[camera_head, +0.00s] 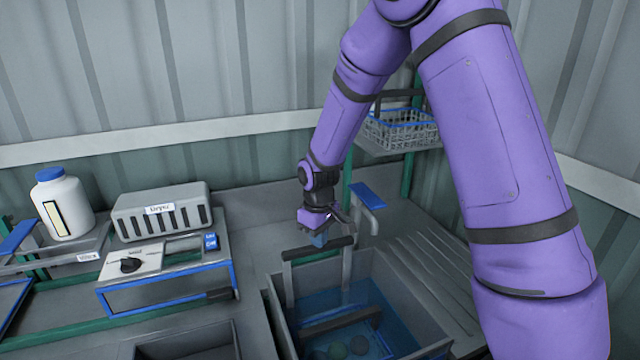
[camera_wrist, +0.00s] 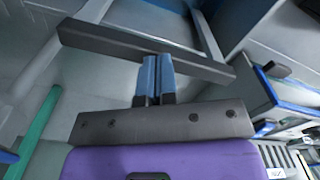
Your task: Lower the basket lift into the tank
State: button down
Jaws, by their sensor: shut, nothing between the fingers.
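The tank (camera_head: 278,318) is a grey open basin with blue water (camera_head: 373,293). The basket lift's dark handle bar (camera_head: 303,252) rests across grey uprights (camera_head: 288,285) and stands above the water at the tank's back. A second dark bar (camera_head: 340,320) lies lower in the tank, near several round dark-green things; I cannot tell if it belongs to the lift. My gripper (camera_head: 319,241) points down right at the handle bar, its blue fingers shut together and empty. In the wrist view the fingertips (camera_wrist: 158,60) overlap the bar (camera_wrist: 105,40); contact cannot be told.
A wire basket (camera_head: 400,132) stands on a shelf at the back. A grey dryer box (camera_head: 160,212), a blue-edged unit with a black knob (camera_head: 130,265) and a white bottle (camera_head: 63,205) stand left. A ribbed drainboard (camera_head: 435,265) lies right.

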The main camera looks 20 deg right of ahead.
jog(key=shift+f, duration=0.6)
notch_tip(320, 180, up, 16)
jog(key=shift+r, duration=0.15)
dwell(0.3)
jog(key=s+d+r+m+t, duration=0.3)
jog(key=s+d+r, duration=0.1)
jog(key=s+r, duration=0.8)
jog(key=s+d+m+t, duration=0.1)
jog(key=s, duration=0.7)
jog(key=s+d+r+m+t, duration=0.1)
jog(key=s+d+m, duration=0.1)
jog(key=s, duration=0.7)
jog(key=shift+s+r, duration=0.15)
jog(key=shift+r, duration=0.15)
